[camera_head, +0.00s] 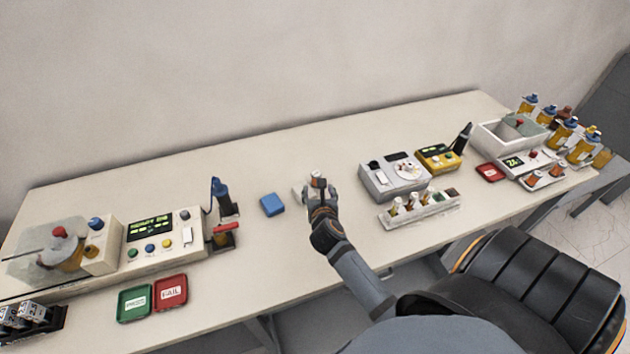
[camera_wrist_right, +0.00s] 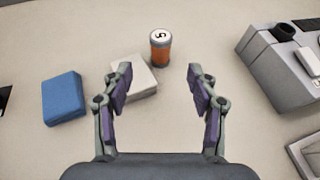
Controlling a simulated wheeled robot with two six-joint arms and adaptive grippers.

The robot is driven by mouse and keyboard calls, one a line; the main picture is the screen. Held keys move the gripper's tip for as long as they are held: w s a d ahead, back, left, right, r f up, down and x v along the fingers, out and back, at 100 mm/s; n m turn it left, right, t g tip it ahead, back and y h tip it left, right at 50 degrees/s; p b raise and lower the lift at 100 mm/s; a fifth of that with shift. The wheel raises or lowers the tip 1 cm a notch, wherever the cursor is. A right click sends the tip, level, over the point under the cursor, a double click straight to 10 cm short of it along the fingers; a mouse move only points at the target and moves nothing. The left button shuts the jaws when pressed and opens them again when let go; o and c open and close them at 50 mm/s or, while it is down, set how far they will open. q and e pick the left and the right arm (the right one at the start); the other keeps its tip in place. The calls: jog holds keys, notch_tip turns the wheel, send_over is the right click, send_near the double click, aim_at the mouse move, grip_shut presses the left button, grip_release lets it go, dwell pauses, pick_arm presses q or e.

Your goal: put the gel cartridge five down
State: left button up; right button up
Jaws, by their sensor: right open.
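The gel cartridge five (camera_wrist_right: 160,48) is orange with a pale lid marked 5. In the right wrist view it stands upright on the table, just beyond my fingertips and close to the far corner of a white block (camera_wrist_right: 136,76). I cannot tell whether it touches the block. My right gripper (camera_wrist_right: 159,82) is open, with a clear gap between its fingers and nothing held. In the head view the right gripper (camera_head: 320,196) is over the middle of the table and partly covers the cartridge and block. My left gripper is not in view.
A blue block (camera_head: 272,205) lies left of the white block. A grey device (camera_head: 394,177) and a rack of cartridges (camera_head: 420,214) stand to the right. A tester with a screen (camera_head: 152,240) and green and red trays (camera_head: 134,303) are at left. Bare table lies around the right gripper.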

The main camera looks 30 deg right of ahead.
aim_at(316, 176)
jog(key=x, duration=0.4)
jog(key=shift+w+d, duration=0.25)
jog(key=shift+w+a, duration=0.1)
jog(key=shift+w, duration=0.2)
jog(key=shift+w+d+p, duration=0.2)
jog(key=shift+p, duration=0.15)
jog(key=x, duration=0.4)
jog(key=shift+d, duration=0.15)
jog(key=shift+w+d+f, duration=0.1)
jog(key=shift+w+f, duration=0.1)
jog(key=shift+w, duration=0.1)
jog(key=shift+s+r, duration=0.1)
jog(key=shift+s, duration=0.05)
jog(key=c, duration=0.3)
grip_shut()
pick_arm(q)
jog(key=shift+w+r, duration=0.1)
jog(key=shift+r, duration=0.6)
pick_arm(e)
jog(key=shift+r, duration=0.1)
